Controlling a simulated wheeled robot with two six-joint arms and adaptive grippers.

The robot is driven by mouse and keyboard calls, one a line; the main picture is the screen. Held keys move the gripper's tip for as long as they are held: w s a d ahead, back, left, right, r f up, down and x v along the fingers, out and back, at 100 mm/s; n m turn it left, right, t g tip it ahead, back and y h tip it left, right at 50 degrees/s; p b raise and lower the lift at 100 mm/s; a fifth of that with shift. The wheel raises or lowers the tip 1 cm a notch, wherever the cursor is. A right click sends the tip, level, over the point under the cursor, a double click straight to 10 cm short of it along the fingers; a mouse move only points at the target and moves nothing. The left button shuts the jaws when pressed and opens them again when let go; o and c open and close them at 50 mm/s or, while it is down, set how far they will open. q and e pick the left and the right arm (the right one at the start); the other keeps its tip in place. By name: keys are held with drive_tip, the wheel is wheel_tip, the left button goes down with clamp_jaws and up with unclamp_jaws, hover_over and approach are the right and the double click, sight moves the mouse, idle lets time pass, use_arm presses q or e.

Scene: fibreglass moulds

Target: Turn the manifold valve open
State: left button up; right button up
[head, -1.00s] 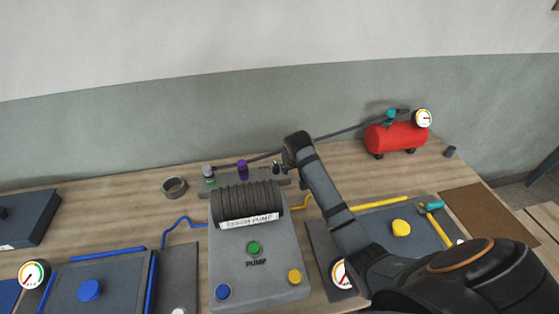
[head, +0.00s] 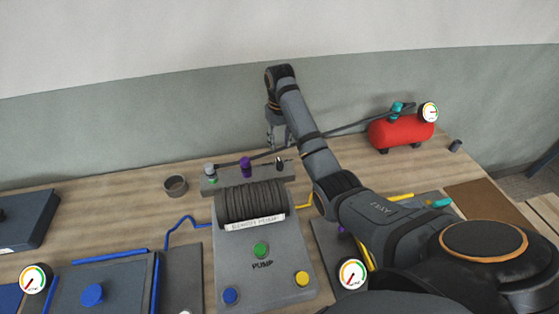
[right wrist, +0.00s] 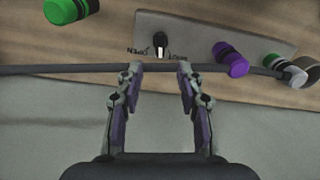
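The grey manifold (head: 225,183) sits behind the pump, with a green-and-white fitting, a purple fitting (head: 246,167) and a small dark valve handle with a white mark (head: 281,163). In the right wrist view the valve handle (right wrist: 160,44) stands between small printed labels; the one on its left seems to read OPEN. My right gripper (head: 279,146) points down by the manifold's right end. In its wrist view the right gripper (right wrist: 159,70) is open, its fingers apart, with the handle just beyond the tips and nothing held. My left gripper is not in view.
A dark hose (head: 340,130) runs from the manifold area to the red tank (head: 402,132) and crosses the right fingertips in the wrist view (right wrist: 70,69). The pump (head: 262,260) stands in front. A grey ring (head: 175,186) lies left. A wall rises behind.

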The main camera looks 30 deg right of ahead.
sight(279, 160)
drive_tip(key=f+b, duration=0.1)
drive_tip(key=f, duration=0.1)
drive_tip(key=w+f+b, duration=0.1)
drive_tip(key=f+b, duration=0.1)
drive_tip(key=f, duration=0.1)
drive_tip(key=shift+f, duration=0.1)
drive_tip(key=shift+f+b, duration=0.85)
drive_tip(key=shift+b, duration=0.15)
drive_tip(key=shift+s+f+p, duration=0.15)
drive_tip(key=shift+f+p, duration=0.35)
drive_tip(key=shift+f, duration=0.3)
drive_tip(key=shift+c, duration=0.8)
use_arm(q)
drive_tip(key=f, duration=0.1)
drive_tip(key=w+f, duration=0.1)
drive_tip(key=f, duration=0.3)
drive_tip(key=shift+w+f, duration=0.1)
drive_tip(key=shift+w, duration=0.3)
use_arm(e)
clamp_jaws()
